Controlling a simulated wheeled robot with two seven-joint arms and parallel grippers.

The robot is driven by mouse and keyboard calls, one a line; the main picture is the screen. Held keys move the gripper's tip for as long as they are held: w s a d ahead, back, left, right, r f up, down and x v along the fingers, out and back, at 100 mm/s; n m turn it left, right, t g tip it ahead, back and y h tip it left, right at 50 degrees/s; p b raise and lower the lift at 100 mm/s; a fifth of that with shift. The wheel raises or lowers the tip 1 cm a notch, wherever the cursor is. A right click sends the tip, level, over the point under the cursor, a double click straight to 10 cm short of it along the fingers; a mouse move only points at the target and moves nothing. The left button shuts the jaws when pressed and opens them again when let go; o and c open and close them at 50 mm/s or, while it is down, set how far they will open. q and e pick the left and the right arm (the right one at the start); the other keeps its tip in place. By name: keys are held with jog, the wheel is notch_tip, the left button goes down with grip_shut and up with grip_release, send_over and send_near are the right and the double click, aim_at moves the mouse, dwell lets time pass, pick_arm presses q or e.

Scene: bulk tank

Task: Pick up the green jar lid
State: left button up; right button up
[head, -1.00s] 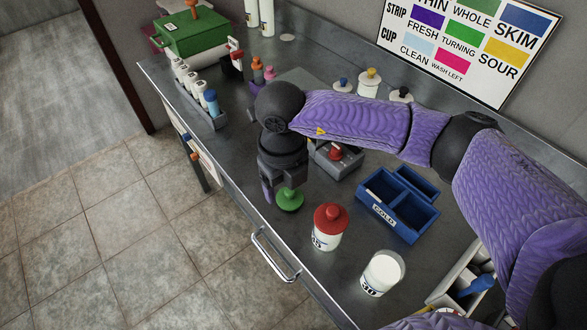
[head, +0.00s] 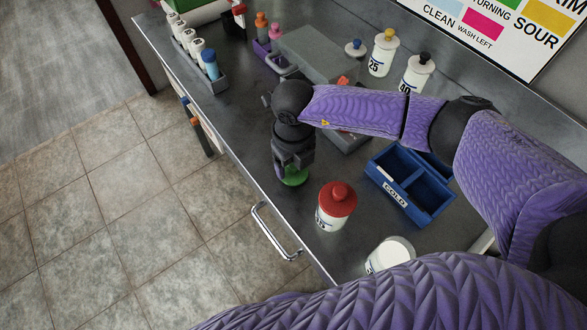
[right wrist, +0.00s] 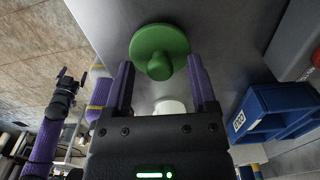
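The green jar lid (head: 294,178) lies knob-up on the steel counter near its front edge, partly hidden by my right gripper (head: 292,163). In the right wrist view the lid (right wrist: 160,42) is a round disc with a central knob. My right gripper (right wrist: 161,66) is open there, its two purple fingers spread to either side of the knob with gaps, not closed on it. My left gripper (right wrist: 70,77) shows small at the left of the right wrist view, its finger tips apart and empty. It is not in the head view.
A white jar with a red lid (head: 336,203) stands close to the right of the green lid, with an open white jar (head: 389,254) nearer me. A blue divided box (head: 413,190) marked GOLD or COLD sits further right. The counter's front edge and handle (head: 272,232) are close.

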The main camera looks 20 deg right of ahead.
grip_shut()
jog(key=shift+r, duration=0.1)
